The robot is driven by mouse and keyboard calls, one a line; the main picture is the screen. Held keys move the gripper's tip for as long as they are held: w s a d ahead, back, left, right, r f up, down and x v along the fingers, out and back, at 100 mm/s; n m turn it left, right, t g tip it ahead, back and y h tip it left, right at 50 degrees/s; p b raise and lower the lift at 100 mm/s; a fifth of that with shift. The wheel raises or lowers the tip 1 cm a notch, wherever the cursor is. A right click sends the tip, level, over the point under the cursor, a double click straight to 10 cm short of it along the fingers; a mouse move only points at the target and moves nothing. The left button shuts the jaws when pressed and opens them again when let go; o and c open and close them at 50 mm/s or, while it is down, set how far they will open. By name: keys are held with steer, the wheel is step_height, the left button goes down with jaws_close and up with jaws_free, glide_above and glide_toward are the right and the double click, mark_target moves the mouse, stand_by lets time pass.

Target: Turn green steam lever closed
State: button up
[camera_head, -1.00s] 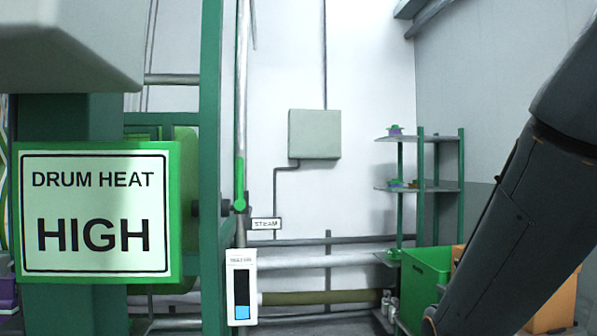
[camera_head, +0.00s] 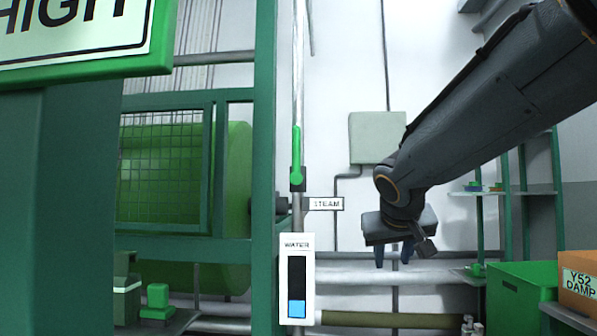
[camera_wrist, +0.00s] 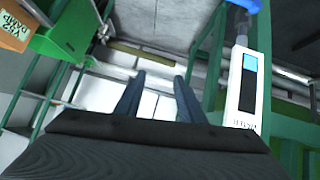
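The green steam lever (camera_head: 297,158) stands upright along a vertical metal pipe in the head view, with its pivot at the lower end. A small STEAM label (camera_head: 326,204) is just right of the pivot. My gripper (camera_head: 393,262) hangs to the right of the lever and lower, fingers pointing down, apart from it. The two blue-grey fingers are spread with nothing between them, also in the wrist view (camera_wrist: 159,82). I cannot make out the lever in the wrist view.
A WATER gauge (camera_head: 285,275) is below the lever; it also shows in the wrist view (camera_wrist: 233,90). A green frame post (camera_head: 264,120) and drum (camera_head: 237,190) are on the left. A green bin (camera_head: 515,300) and orange box (camera_head: 580,283) are at right. Pipes (camera_head: 360,276) run along the wall.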

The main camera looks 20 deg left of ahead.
steer(key=w+a+r+t+y+b, duration=0.2)
steer(key=a+r+t+b, duration=0.15)
steer(key=a+r, duration=0.65)
steer(key=n+t+y+b, duration=0.2)
steer(key=t+y+b, duration=0.1)
steer(key=y+b, duration=0.3)
glide_toward(297, 139)
steer(key=w+a+h, duration=0.1)
steer(key=w+a, duration=0.1)
steer(key=w, duration=0.1)
steer(key=shift+w+a+r, duration=0.25)
steer(key=shift+a+r, duration=0.05)
steer(key=shift+r, duration=0.15)
steer(key=shift+p+x, duration=0.65)
steer(key=shift+x, duration=2.75)
steer(key=shift+d+f, duration=0.1)
steer(key=shift+f, duration=0.05)
jaws_close()
